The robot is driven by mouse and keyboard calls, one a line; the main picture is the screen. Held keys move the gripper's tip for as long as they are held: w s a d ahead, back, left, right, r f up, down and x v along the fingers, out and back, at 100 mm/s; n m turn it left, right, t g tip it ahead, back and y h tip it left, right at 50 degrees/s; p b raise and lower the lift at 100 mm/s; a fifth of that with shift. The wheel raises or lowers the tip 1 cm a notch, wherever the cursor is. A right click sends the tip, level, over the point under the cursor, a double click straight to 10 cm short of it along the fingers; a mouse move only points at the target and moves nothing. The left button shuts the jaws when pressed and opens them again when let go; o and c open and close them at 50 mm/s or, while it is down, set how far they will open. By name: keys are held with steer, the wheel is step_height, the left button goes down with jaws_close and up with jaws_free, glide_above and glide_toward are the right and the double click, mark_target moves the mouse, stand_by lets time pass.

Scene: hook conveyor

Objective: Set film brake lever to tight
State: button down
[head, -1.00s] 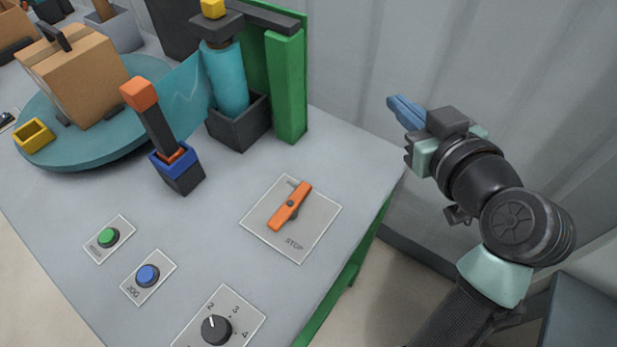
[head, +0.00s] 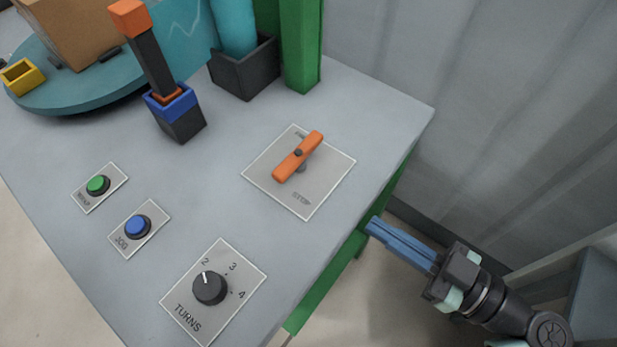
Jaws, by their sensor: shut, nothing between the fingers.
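No lever in view carries a readable film brake or tight label. One upright lever with a dark shaft (head: 153,60) and an orange block on top stands in a blue-rimmed black socket (head: 181,120), leaning to the left. An orange bar handle (head: 299,157) sits slantwise on a plate marked STOP; the plate's upper label is partly hidden. The teal film roll (head: 236,28) stands in a black box, its top out of view. My gripper (head: 372,226), with blue fingers shut and empty, is off the table's right edge, apart from everything on the tabletop.
A green button (head: 98,185), a blue JOG button (head: 138,226) and a TURNS dial (head: 209,288) are on the grey table. A turntable (head: 100,92) with a carton (head: 85,30) is at upper left. A green post (head: 301,45) and a corrugated wall (head: 500,120) stand behind.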

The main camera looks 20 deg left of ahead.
mark_target(285, 179)
steer(key=p+x, duration=0.2)
steer(key=x, duration=1.1)
steer(key=shift+w+a, duration=0.1)
steer(key=shift+a, duration=0.2)
steer(key=shift+s+a+m+t+h, duration=0.1)
steer(key=shift+a+m+t+h, duration=0.1)
steer(key=shift+m+t, duration=0.25)
steer(key=shift+s+a+m+t+h, duration=0.1)
steer(key=shift+m+t+h, duration=0.15)
steer(key=shift+t, duration=0.3)
steer(key=shift+s+a+m+t+h+b, duration=0.1)
steer(key=shift+a+m+t+h+b, duration=0.1)
steer(key=shift+m+t+h, duration=0.25)
steer(key=shift+s+a+m+t+h+b, duration=0.1)
steer(key=shift+a+m+t+h+b, duration=0.1)
steer(key=shift+m+t, duration=0.25)
steer(key=shift+a+b, duration=0.45)
steer(key=shift+b, duration=0.6)
steer(key=shift+a+b, duration=0.2)
steer(key=shift+b, duration=0.2)
